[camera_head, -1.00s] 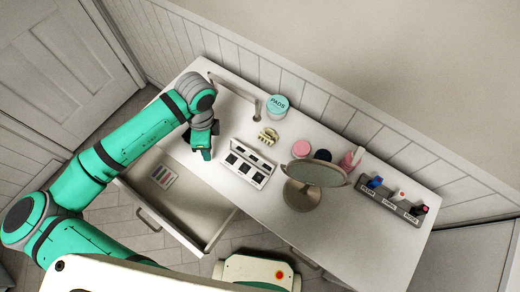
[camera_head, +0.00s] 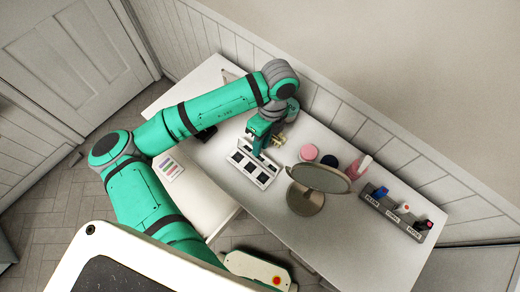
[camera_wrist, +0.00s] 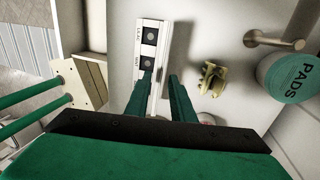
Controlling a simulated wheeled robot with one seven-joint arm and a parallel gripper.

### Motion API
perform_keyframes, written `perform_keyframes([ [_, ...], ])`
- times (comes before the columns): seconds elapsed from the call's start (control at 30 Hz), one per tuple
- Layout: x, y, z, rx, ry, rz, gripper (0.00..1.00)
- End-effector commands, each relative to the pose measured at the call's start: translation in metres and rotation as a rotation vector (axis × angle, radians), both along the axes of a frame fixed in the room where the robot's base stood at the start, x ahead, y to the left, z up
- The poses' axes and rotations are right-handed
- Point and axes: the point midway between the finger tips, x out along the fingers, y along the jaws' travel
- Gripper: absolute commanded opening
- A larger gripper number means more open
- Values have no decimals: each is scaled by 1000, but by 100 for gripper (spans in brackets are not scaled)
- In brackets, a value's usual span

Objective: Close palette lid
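The palette (camera_head: 249,171) lies on the white table, a white case with a row of dark square pans. Its lid stands raised along the side toward the wall, partly hidden by my gripper in the head view. My gripper (camera_head: 257,149) is low over this lid side. In the wrist view the palette (camera_wrist: 149,45) shows two dark pans and printed labels. My gripper (camera_wrist: 160,76) is open there, its two green fingers apart. The left finger overlaps the palette and the right one is just beside it. I cannot tell whether either finger touches the lid.
A round mirror (camera_head: 322,178) stands close right of the palette. A yellow hair clip (camera_wrist: 211,78) and a PADS jar (camera_wrist: 289,77) are on the wall side. A bottle rack (camera_head: 396,213) is at the right. An open drawer (camera_head: 205,198) juts out below left.

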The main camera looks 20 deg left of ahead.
Motion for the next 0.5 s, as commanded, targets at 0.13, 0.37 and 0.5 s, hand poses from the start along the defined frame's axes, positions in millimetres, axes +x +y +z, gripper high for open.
perform_keyframes([
  [0.13,-5,1,-20,-1,1,2,22],
  [0.37,-8,2,-34,-1,0,0,22],
  [0.5,-8,3,-35,0,-1,1,22],
])
